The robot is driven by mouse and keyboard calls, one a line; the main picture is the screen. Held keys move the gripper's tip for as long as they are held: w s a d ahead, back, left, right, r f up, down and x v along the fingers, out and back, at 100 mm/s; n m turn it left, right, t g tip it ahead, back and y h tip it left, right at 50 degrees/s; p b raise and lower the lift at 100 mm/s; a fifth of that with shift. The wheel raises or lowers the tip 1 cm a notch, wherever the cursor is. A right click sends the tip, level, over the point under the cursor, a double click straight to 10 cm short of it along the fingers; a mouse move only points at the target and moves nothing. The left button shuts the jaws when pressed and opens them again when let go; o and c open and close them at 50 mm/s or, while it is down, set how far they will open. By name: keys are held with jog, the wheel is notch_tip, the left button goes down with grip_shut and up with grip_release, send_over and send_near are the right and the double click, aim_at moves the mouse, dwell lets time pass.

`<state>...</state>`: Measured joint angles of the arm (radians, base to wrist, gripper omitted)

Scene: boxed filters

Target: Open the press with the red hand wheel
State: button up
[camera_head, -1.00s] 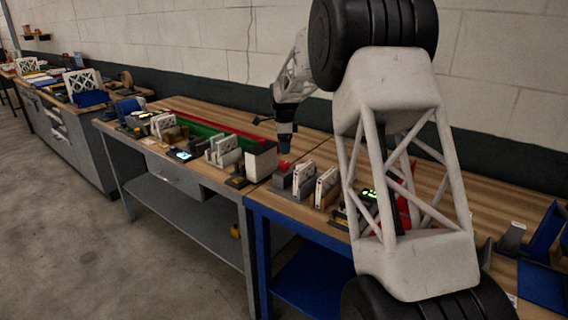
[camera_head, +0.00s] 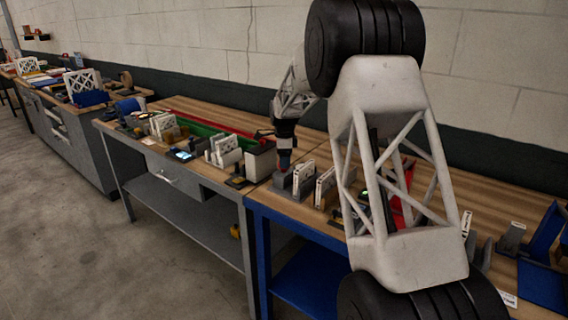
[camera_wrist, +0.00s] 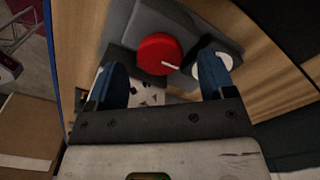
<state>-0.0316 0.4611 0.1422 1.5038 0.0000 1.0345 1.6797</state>
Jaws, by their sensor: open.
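The red hand wheel (camera_wrist: 160,53) shows in the wrist view as a round red disc with a small pale handle. It sits on a dark grey body, which I take to be the press (camera_wrist: 155,25). My gripper (camera_wrist: 164,80) is open, with its two blue fingers spread wide and nothing held between them. The wheel lies beyond the fingertips, between their lines and nearer the middle; I see no contact. In the head view my gripper (camera_head: 284,162) points down low over the bench near the seam of two tables. The wheel is not clear there.
A white panel with dark marks (camera_wrist: 150,90) lies between the fingers, and a white round part (camera_wrist: 212,64) is by the right finger. Holders with white filters (camera_head: 303,178) stand close right of my gripper. A white-grey box (camera_head: 261,161) is at its left.

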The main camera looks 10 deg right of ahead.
jog(key=shift+f, duration=1)
jog(key=c, duration=0.9)
